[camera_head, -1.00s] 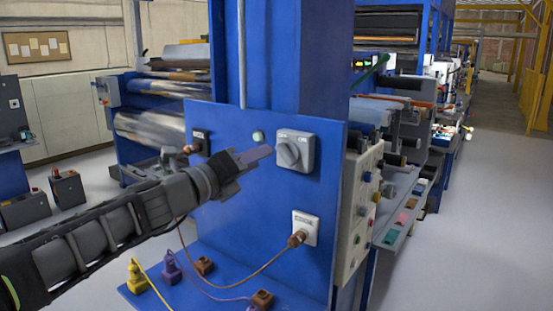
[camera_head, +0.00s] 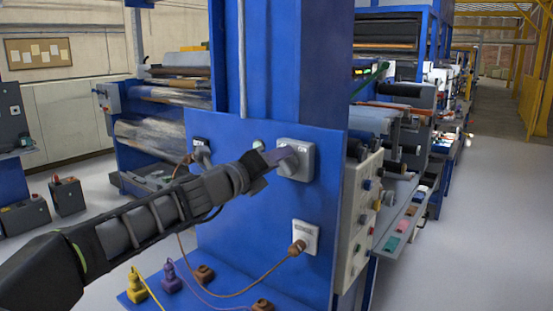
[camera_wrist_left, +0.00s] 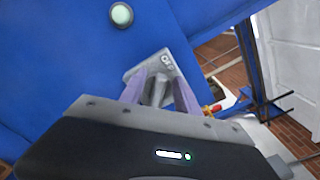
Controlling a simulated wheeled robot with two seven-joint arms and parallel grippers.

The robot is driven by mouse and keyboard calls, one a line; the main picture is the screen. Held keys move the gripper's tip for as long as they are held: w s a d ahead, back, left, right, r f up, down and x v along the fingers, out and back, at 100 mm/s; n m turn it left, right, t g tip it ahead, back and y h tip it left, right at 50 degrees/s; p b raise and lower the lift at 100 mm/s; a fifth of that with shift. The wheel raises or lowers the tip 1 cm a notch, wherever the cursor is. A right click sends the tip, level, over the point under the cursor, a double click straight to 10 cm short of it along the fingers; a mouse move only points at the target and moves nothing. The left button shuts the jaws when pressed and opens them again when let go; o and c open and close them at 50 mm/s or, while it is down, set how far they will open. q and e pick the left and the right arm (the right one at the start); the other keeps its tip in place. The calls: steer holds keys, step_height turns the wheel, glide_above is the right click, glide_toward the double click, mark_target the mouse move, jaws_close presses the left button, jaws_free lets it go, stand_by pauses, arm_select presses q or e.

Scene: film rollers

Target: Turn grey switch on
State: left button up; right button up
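The grey switch (camera_head: 304,160) is a square box with a rotary knob, mounted high on the blue panel. My left gripper (camera_head: 282,154) is at the switch and partly covers the knob in the head view. In the left wrist view, its two purple fingers (camera_wrist_left: 159,84) are apart, one on each side of the grey knob (camera_wrist_left: 157,92). I cannot tell whether they touch it. My right gripper is in neither view.
A white socket (camera_head: 305,236) with a brown plug and cable sits below the switch. A round pale button (camera_head: 258,144) and a dark socket (camera_head: 201,150) lie left of it. Several coloured plugs rest on the blue ledge (camera_head: 225,285). A control box (camera_head: 358,215) stands right.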

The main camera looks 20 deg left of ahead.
arm_select(q)
jaws_close()
stand_by(0.3)
stand_by(0.3)
